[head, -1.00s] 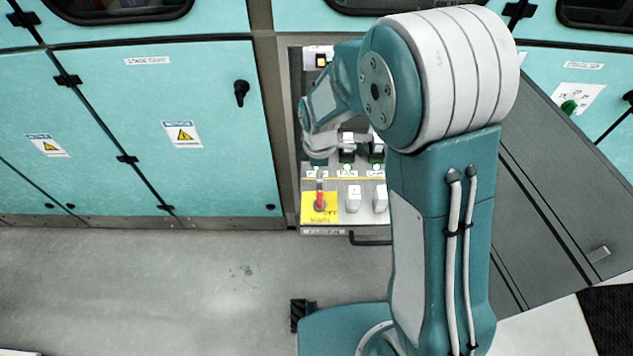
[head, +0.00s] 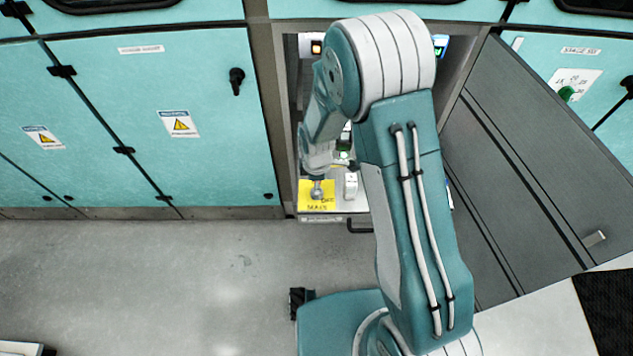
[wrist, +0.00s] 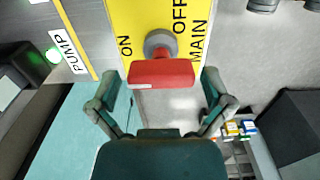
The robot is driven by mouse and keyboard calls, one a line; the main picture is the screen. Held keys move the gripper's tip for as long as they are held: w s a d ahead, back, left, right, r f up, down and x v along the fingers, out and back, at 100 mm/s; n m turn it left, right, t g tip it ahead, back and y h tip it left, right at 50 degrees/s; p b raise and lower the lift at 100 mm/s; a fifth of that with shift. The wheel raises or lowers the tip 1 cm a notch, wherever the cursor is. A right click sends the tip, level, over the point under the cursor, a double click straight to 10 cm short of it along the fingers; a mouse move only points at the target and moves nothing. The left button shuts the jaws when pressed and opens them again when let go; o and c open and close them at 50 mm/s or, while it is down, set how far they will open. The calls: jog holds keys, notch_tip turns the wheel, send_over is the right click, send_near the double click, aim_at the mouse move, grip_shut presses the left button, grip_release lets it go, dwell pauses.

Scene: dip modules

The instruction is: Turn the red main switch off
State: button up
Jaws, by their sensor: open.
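The red main switch (wrist: 162,73) has a red bar handle on a grey round base. It sits on a yellow plate (wrist: 126,20) marked ON, OFF and MAIN. In the wrist view my gripper (wrist: 163,84) is open, with one finger on each side of the red handle. A gap shows on both sides, and neither finger visibly grips it. In the head view the yellow plate (head: 305,200) shows below my gripper, and the red handle is hidden behind my gripper and wrist.
A PUMP label and a lit green lamp (wrist: 53,55) lie left of the plate in the wrist view. A white switch (head: 351,186) stands beside the plate. The open grey cabinet door (head: 520,170) is at the right. Bare floor lies in front.

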jog(key=c, duration=1)
jog(key=shift+o, duration=0.2)
jog(key=shift+m, duration=0.3)
jog(key=m, duration=0.3)
jog(key=shift+m, duration=0.3)
jog(key=m, duration=0.4)
jog(key=shift+s+m, duration=0.1)
jog(key=shift+m, duration=0.2)
jog(key=m, duration=0.4)
jog(key=shift+m, duration=2.5)
